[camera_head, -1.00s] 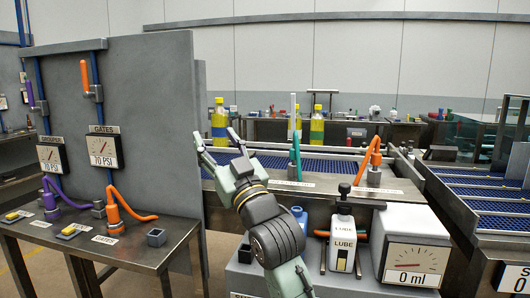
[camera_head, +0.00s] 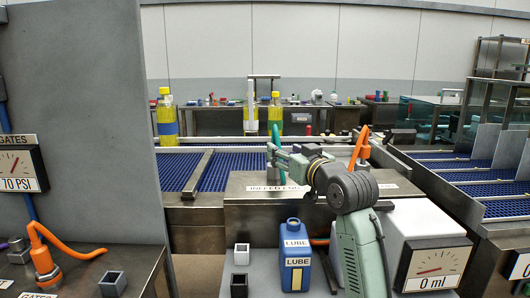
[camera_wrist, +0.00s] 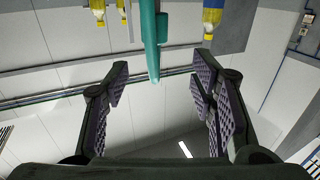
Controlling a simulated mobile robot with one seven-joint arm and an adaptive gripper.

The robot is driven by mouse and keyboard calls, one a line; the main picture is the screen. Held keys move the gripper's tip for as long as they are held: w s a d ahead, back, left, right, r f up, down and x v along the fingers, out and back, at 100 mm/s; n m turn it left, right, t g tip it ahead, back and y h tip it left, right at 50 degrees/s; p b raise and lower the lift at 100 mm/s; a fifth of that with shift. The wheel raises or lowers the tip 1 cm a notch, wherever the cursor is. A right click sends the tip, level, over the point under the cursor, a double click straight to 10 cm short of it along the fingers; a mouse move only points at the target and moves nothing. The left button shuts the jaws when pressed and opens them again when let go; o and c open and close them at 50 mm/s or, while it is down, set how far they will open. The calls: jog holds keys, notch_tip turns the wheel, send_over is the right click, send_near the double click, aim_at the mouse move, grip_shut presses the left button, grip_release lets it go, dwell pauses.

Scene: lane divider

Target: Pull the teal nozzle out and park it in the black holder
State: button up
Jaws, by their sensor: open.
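The teal nozzle (camera_head: 277,137) stands at the back of the metal counter, its lower part partly covered by my gripper. It also shows in the wrist view (camera_wrist: 150,35), hanging from the top edge, roughly midway between the fingers and beyond their tips. My gripper (camera_head: 279,160) is open and empty, beside the nozzle; its spread fingers also show in the wrist view (camera_wrist: 158,82). I cannot tell from the head view whether they touch the nozzle. A small black square holder (camera_head: 239,286) is at the bottom edge of the head view, with an open top.
A white square holder (camera_head: 241,254) and a blue LUBE bottle (camera_head: 295,258) stand near the black holder. An orange nozzle (camera_head: 360,146) is right of my gripper. A gauge reading 0 ml (camera_head: 434,268) is at right. Yellow bottles (camera_head: 166,118) stand beyond the counter.

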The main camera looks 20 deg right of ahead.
aim_at(274, 143)
jog(key=w+p, duration=0.3)
jog(key=w, duration=0.5)
jog(key=shift+w+a, duration=0.1)
jog(key=shift+w, duration=0.05)
jog(key=shift+w+f, duration=0.1)
jog(key=shift+w, duration=0.15)
jog(key=shift+c, duration=0.3)
grip_shut()
